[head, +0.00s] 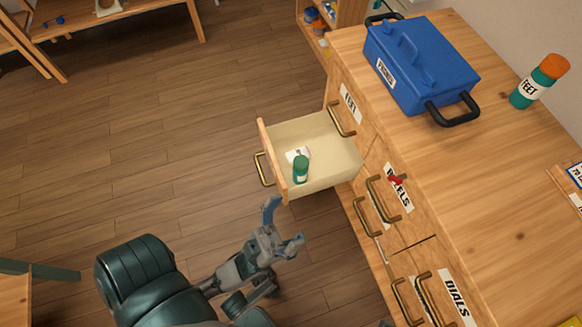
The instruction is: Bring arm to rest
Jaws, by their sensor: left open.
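My left gripper (283,228) is in the lower middle of the head view. Its fingers are spread open and empty, just below the open drawer (331,143) in the picture. My left arm comes in from the lower left. The drawer is pulled out from the wooden cabinet (480,180). Inside it lie a green container (300,169) and a small white item. I cannot tell whether the gripper touches the drawer. My right gripper is not in view.
Closed drawers with brass handles sit below and beside the open one. Wooden furniture stands at the upper left. The floor (150,140) left of the drawer is clear.

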